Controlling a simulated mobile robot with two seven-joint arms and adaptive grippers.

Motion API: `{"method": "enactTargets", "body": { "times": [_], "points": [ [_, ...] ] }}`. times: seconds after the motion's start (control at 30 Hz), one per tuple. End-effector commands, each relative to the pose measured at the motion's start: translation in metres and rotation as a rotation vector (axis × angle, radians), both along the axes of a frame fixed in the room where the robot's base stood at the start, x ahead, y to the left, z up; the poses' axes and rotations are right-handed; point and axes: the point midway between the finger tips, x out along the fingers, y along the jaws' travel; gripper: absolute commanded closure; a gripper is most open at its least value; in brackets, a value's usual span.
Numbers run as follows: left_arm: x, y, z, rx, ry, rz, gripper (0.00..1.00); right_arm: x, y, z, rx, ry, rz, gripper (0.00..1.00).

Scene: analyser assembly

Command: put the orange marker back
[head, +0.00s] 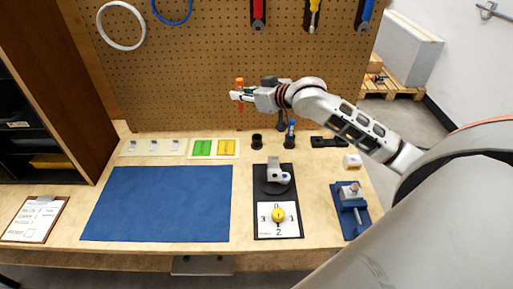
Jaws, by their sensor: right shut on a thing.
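My right gripper (241,96) is shut on the orange marker (240,82) and holds it roughly upright, well above the bench and in front of the pegboard. The marker's orange shows above and below the fingers. Below and a little to the right, a small black cup (257,141) stands on the bench and looks empty. A second black cup (289,143) stands to its right with a blue item (291,128) upright in it. My left gripper is not in view.
A blue mat (160,203) lies bare on the bench. Green and yellow cards (202,148) lie behind it. A black plate (260,205) carries a grey device and a numbered yellow dial. A blue vise (350,205) stands right. A clipboard (36,219) lies left. Tools hang on the pegboard (200,60).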

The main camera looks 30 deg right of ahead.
Motion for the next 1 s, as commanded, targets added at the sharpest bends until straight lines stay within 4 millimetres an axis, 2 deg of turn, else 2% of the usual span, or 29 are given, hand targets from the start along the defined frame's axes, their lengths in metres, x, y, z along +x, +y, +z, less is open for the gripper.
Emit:
{"method": "enactTargets", "body": {
  "times": [0.03,0.1,0.2,0.27,0.37,0.8,1.0],
  "points": [
    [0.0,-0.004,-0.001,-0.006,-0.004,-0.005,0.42,0.007,-0.024,-0.003,-0.005,0.0,-0.009,1.0],
    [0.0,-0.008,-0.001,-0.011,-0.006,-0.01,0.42,0.014,-0.045,-0.002,-0.004,-0.002,-0.013,1.0],
    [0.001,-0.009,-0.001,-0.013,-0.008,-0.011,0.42,0.019,-0.065,0.0,0.0,-0.003,-0.021,1.0],
    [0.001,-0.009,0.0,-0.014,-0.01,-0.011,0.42,0.02,-0.071,-0.001,0.002,-0.003,-0.024,1.0],
    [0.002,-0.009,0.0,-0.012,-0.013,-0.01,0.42,0.021,-0.075,-0.01,0.005,-0.001,-0.025,1.0],
    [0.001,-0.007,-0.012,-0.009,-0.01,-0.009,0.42,0.021,-0.075,-0.113,0.006,0.001,-0.027,1.0],
    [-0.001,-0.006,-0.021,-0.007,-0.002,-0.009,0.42,0.021,-0.075,-0.148,0.003,0.0,-0.027,1.0]
  ]
}}
